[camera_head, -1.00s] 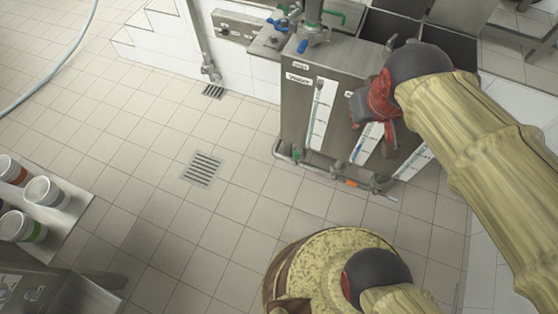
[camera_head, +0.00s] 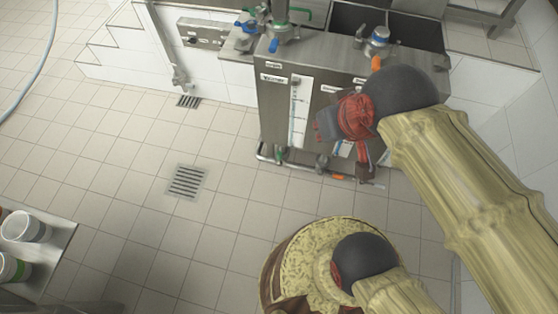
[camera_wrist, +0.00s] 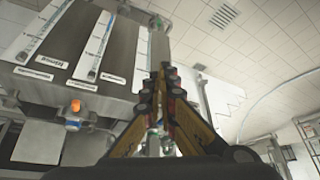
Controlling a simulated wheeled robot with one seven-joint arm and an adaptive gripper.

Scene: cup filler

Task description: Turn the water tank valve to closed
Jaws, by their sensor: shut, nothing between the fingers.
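The steel tank block (camera_head: 272,110) stands right of centre in the head view, with labels and level gauges on its front. On top are a blue valve handle (camera_head: 273,45), a green handle (camera_head: 303,13) and an orange handle (camera_head: 376,63). Lower down, pipes carry a green valve (camera_head: 279,155) and an orange handle (camera_head: 337,176). I cannot tell which valve is the water tank's. In the head view my wrist hides part of the tank's front.
White cups (camera_head: 25,227) stand on a counter (camera_head: 55,250) at the left. A floor drain (camera_head: 187,182) lies in the open tiled floor. Steps (camera_head: 105,45) and a hose (camera_head: 45,60) are at the back left. A white wall (camera_head: 495,95) is at the right.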

